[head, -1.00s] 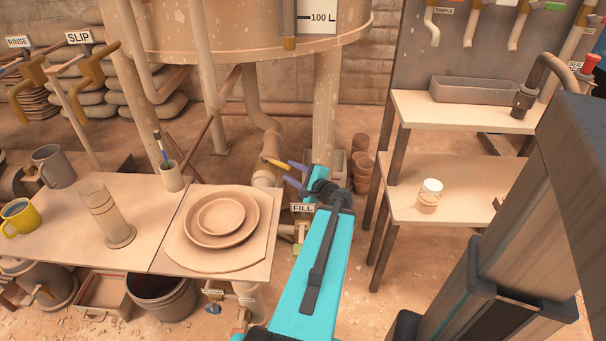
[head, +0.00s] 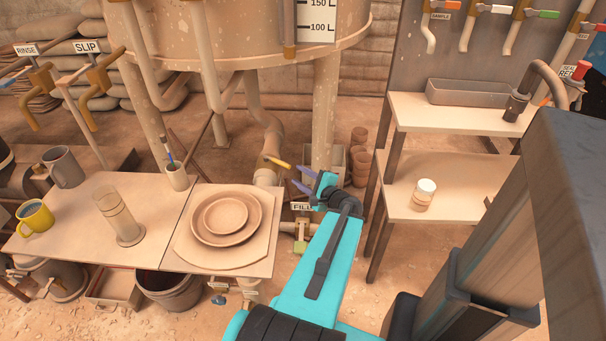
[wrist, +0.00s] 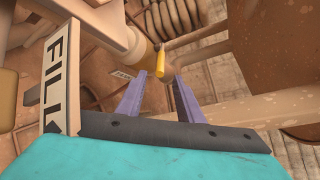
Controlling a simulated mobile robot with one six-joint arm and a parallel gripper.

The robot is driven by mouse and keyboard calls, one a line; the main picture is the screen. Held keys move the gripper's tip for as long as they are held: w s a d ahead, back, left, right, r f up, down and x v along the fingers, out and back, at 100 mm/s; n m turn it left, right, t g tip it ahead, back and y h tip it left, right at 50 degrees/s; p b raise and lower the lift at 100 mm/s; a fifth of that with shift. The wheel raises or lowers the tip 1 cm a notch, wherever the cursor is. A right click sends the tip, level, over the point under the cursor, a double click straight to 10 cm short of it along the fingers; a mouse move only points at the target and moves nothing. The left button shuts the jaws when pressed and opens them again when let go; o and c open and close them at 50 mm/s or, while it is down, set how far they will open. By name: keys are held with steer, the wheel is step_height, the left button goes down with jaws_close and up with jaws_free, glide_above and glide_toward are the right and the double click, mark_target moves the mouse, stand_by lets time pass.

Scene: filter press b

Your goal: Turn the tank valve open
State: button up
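The tank valve has a yellow lever (head: 277,162) beside the beige pipe (head: 266,177) that comes down under the big tank (head: 240,40). The lever also shows in the wrist view (wrist: 161,60), just beyond the fingertips and roughly in line with the gap between them. My gripper (head: 294,175) is to the right of the lever, its two purple fingers apart. In the wrist view the fingers (wrist: 160,78) are spread with nothing held between them. I cannot tell whether a fingertip touches the lever.
A FILL sign (head: 301,207) stands just below my gripper and close on the left in the wrist view (wrist: 57,75). A table with plates (head: 226,215) is at left. A shelf with a jar (head: 423,194) is at right. Stacked pots (head: 359,160) stand behind.

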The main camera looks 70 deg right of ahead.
steer(key=shift+s+a+r+p, duration=0.2)
steer(key=shift+s+a+p, duration=0.05)
steer(key=shift+s+p, duration=0.25)
